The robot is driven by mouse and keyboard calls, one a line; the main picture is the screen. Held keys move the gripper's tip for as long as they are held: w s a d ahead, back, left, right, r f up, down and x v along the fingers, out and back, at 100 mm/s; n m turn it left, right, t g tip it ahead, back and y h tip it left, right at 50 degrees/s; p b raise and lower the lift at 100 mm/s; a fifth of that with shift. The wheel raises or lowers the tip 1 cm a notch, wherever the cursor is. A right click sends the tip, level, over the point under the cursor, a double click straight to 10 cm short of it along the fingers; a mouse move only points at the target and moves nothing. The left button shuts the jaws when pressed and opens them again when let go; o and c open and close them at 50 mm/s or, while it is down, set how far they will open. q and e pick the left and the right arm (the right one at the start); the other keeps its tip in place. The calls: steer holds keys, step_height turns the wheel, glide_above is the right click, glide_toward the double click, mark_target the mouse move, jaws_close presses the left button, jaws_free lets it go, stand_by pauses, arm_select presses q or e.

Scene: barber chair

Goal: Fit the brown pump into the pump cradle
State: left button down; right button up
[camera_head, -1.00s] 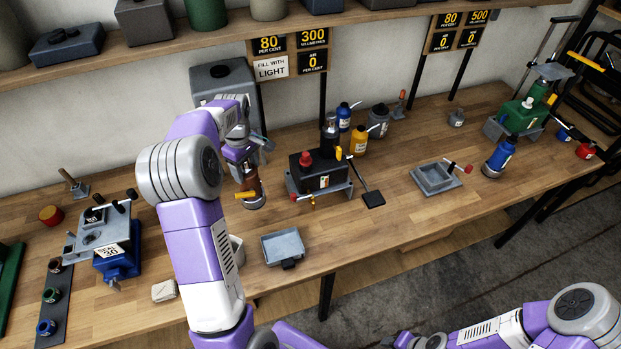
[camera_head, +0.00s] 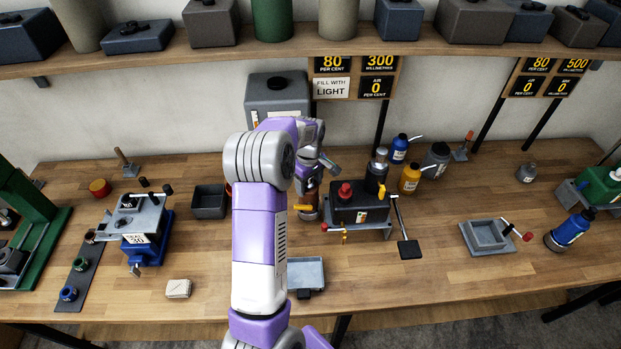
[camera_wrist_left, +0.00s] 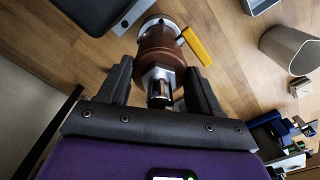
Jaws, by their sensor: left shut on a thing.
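The brown pump (camera_head: 309,196), with a yellow lever, is upright just left of the black tank at mid-bench. My left gripper (camera_head: 313,174) is shut on its top end, partly hidden by my arm. In the left wrist view the brown pump (camera_wrist_left: 158,42) shows between the fingers of my left gripper (camera_wrist_left: 158,82), with its silver neck nearest the wrist. I cannot tell whether its foot touches the bench. A grey fixture with a square recess and red-tipped lever (camera_head: 487,236) stands at right; I cannot tell whether it is the pump cradle. My right gripper is out of view.
The black tank with a red cap (camera_head: 357,202) stands close right of the pump. A grey tray (camera_head: 308,272) lies in front, and a dark open box (camera_head: 209,203) is to the left. Blue (camera_head: 399,150) and yellow (camera_head: 409,180) bottles stand behind right. The right-hand front of the bench is clear.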

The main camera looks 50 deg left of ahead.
arm_select(q)
step_height(320, 180, down, 3)
steer(key=shift+r, duration=0.1)
steer(key=shift+w+f, duration=0.1)
steer(key=shift+f, duration=0.2)
steer(key=shift+c, duration=1)
jaws_free()
steer(key=shift+f, duration=0.15)
